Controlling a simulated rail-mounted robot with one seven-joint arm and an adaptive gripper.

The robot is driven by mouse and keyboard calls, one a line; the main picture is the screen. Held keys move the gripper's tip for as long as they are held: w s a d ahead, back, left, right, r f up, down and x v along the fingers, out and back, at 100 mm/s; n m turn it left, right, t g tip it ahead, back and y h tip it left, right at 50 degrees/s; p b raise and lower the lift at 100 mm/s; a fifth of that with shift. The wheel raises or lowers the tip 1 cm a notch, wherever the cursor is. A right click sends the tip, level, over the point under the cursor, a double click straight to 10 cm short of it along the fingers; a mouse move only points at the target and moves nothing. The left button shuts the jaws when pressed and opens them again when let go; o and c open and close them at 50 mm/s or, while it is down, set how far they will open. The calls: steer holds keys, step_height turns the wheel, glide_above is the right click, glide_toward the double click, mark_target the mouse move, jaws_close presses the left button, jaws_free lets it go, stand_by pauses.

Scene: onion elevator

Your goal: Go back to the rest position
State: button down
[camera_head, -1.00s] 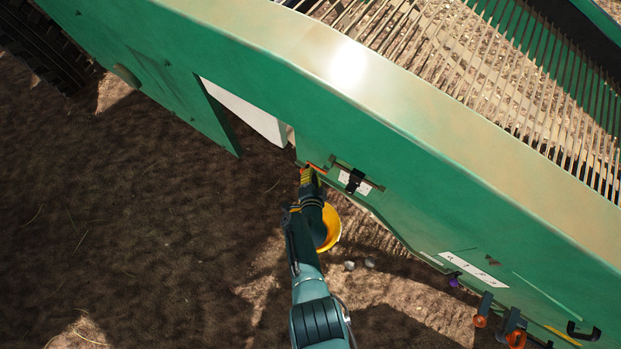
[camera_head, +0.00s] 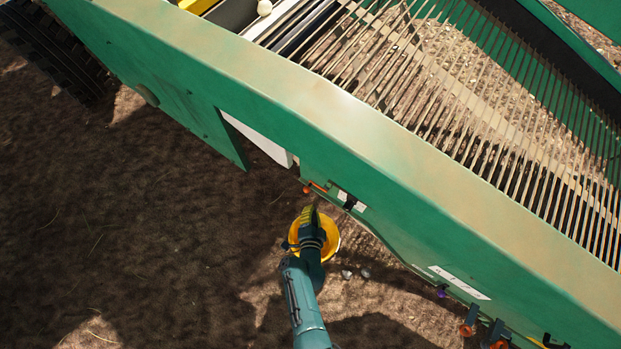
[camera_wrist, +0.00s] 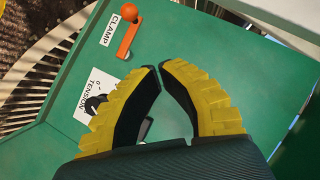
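My gripper (camera_head: 309,211) is in front of the green machine side panel (camera_head: 400,200), apart from it and above a yellow bucket (camera_head: 333,240). In the wrist view my gripper (camera_wrist: 160,68) shows two yellow-ribbed fingers with black inner pads. Their tips come together and nothing is held between them. Beyond the tips is an orange lever with a round knob (camera_wrist: 129,29), beside a label reading CLAMP (camera_wrist: 120,25). The lever also shows in the head view (camera_head: 317,186). A black knob (camera_wrist: 95,103) sits on a label reading TENSION.
The slatted conveyor (camera_head: 450,100) runs behind the panel. A black tyre (camera_head: 55,50) is at upper left. Several small stones or onions (camera_head: 355,273) lie on the soil by the bucket. Orange lamps (camera_head: 467,329) stick out at lower right. Bare soil at left is open.

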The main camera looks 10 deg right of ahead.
steer(key=w+a+r+n+t+y+b, duration=0.2)
steer(key=w+a+r+n+y, duration=0.3)
steer(key=w+a+r, duration=0.45)
steer(key=w+a+r+n+y, duration=0.1)
steer(key=w+r+n+y, duration=0.15)
steer(key=r, duration=0.65)
steer(key=w+a+r+n+y, duration=0.1)
steer(key=r+n, duration=0.3)
steer(key=r, duration=0.5)
steer(key=s+d+r+n+t+h+p, duration=0.1)
steer(key=s+d+r+t, duration=0.15)
steer(key=r, duration=0.95)
steer(key=s+d+r+n+t+h, duration=0.1)
steer(key=s+d+r, duration=0.25)
steer(key=r, duration=0.75)
steer(key=s+d+r+n+t+h+p, duration=0.15)
steer(key=s+r, duration=0.25)
steer(key=r, duration=0.8)
steer(key=s+d+r+t+h, duration=0.2)
steer(key=s+d+r, duration=0.2)
steer(key=s+r, duration=0.45)
step_height(320, 180, up, 21)
steer(key=w+p, duration=0.1)
steer(key=p, duration=2)
steer(key=shift+a+f, duration=0.2)
steer(key=shift+a, duration=0.15)
